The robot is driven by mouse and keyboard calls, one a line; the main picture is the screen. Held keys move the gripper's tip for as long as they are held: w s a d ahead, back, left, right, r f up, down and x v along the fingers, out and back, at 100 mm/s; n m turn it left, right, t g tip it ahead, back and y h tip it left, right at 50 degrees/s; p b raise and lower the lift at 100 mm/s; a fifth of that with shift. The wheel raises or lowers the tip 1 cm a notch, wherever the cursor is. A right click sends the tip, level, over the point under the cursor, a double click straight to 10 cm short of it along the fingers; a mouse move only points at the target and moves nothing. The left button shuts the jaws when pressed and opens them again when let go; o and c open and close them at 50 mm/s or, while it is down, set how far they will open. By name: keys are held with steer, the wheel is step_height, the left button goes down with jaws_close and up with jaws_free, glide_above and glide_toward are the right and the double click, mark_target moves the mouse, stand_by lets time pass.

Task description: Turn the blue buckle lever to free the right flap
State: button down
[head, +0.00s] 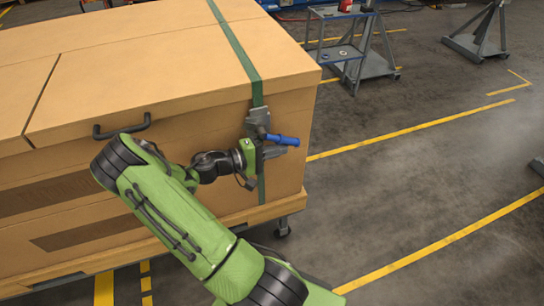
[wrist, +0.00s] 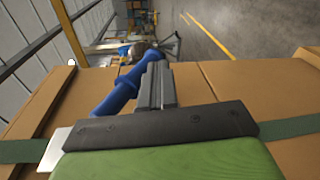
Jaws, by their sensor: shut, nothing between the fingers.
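The blue buckle lever (head: 283,140) sticks out to the right from a grey metal buckle (head: 258,117) on the crate's front, near its right corner. A green strap (head: 236,45) runs over the right flap (head: 150,65) and down through the buckle. The flap lies closed and flat. My gripper (head: 272,152) is shut and empty, just below the lever. In the wrist view the blue lever (wrist: 122,85) lies beside and behind the closed fingers (wrist: 155,82), partly hidden by them. I cannot tell whether they touch it.
A black handle (head: 122,127) is on the flap's front edge. The large tan crate (head: 225,120) stands on a wheeled base. A grey cart (head: 365,60) and a metal stand (head: 480,35) are farther back. The floor right of the crate is clear, with yellow lines.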

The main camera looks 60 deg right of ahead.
steer(key=shift+s+d+r+g+h+b, duration=0.25)
steer(key=shift+g+h+b, duration=0.15)
steer(key=shift+g+h, duration=0.2)
steer(key=shift+s+d+r+g+h+b, duration=0.25)
steer(key=shift+g+h+b, duration=0.15)
steer(key=shift+g+h, duration=0.15)
steer(key=shift+s+d+r+g+h+b, duration=0.25)
steer(key=shift+r+g+h+b, duration=0.3)
steer(key=shift+h, duration=0.2)
steer(key=shift+r, duration=0.1)
step_height(320, 180, down, 5)
steer(key=b, duration=0.4)
steer(key=p, duration=0.3)
glide_toward(285, 142)
steer(key=f, duration=0.4)
steer(key=shift+a+f, duration=0.1)
steer(key=shift+a, duration=0.15)
